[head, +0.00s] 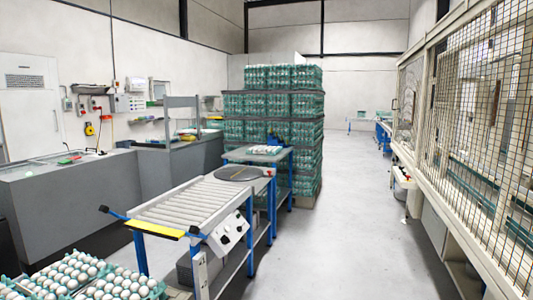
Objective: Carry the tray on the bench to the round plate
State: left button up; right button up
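A small tray of pale eggs (265,153) lies on the blue-legged bench (236,155), in the middle of the head view. The dark round plate (232,174) lies flat at the far end of the roller conveyor, nearer to me than the bench. A thin brownish item lies across the plate; it is too small to make out. Neither of my grippers is in view.
The roller conveyor (185,207) has a yellow strip (155,230) at its near end. Several egg trays (158,291) fill the lower left. Stacked green egg trays (305,130) stand behind the bench. Clear floor (345,230) runs along the right, beside a mesh fence (490,130).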

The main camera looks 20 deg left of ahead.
aim_at(239, 172)
jog(key=i+j+u, duration=0.1)
jog(key=i, duration=2.55)
jog(key=i+u, duration=0.1)
jog(key=i, duration=2.55)
jog(key=i+l+u, duration=0.2)
jog(key=i+u, duration=0.3)
jog(key=i+l+u, duration=0.95)
jog(key=i+l, duration=0.05)
jog(key=i, duration=0.05)
